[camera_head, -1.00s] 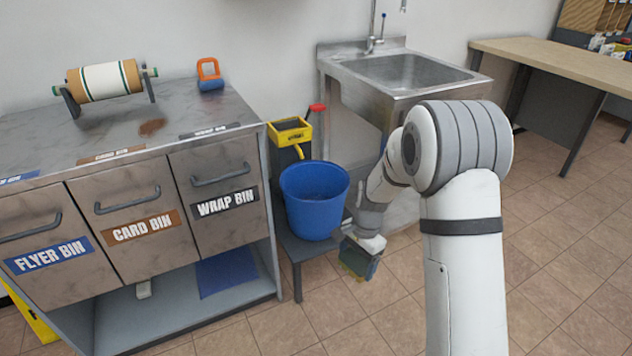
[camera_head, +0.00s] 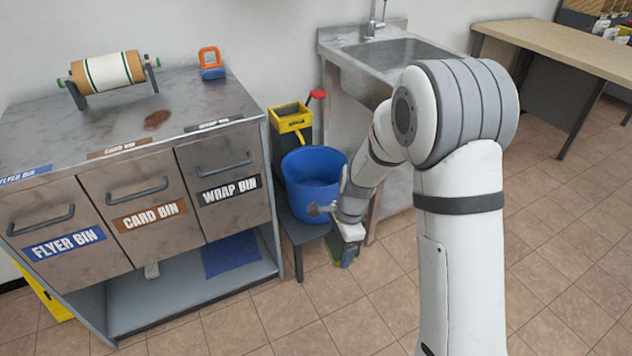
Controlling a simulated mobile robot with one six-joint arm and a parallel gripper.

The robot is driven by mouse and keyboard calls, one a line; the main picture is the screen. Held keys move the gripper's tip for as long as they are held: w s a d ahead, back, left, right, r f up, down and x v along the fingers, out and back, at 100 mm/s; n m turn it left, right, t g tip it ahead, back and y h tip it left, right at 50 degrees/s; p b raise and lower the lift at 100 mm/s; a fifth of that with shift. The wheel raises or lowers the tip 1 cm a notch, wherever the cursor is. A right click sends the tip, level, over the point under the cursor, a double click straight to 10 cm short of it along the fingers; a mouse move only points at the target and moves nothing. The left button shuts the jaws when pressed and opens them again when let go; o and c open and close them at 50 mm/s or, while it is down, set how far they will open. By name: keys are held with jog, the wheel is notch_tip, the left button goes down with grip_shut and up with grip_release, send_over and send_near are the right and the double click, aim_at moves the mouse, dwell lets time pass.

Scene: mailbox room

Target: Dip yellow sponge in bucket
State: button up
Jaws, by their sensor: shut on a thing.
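The blue bucket (camera_head: 305,185) stands upright on a low dark stand between the bin cabinet and the sink. Its inside looks blue, and I cannot tell how full it is. My gripper (camera_head: 346,241) is low, in front of the bucket and at its right, outside the rim. It is shut on the yellow sponge (camera_head: 343,252), which shows as a small dark yellow and green block below the gripper. The fingers are small and partly hidden by my wrist, which also covers the bucket's lower right side.
The bin cabinet (camera_head: 130,205) is at the left, with a paper roll (camera_head: 107,75) and an orange-handled item (camera_head: 212,63) on top. A yellow-topped container (camera_head: 291,118) is behind the bucket. The metal sink (camera_head: 395,60) is behind my arm. Floor at the right is clear.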

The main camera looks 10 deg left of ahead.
aim_at(339, 255)
jog(key=shift+f+b, duration=1.3)
jog(key=shift+f, duration=1)
dwell(0.4)
notch_tip(339, 255, up, 4)
jog(key=p, duration=0.4)
jog(key=shift+r, duration=0.15)
dwell(0.5)
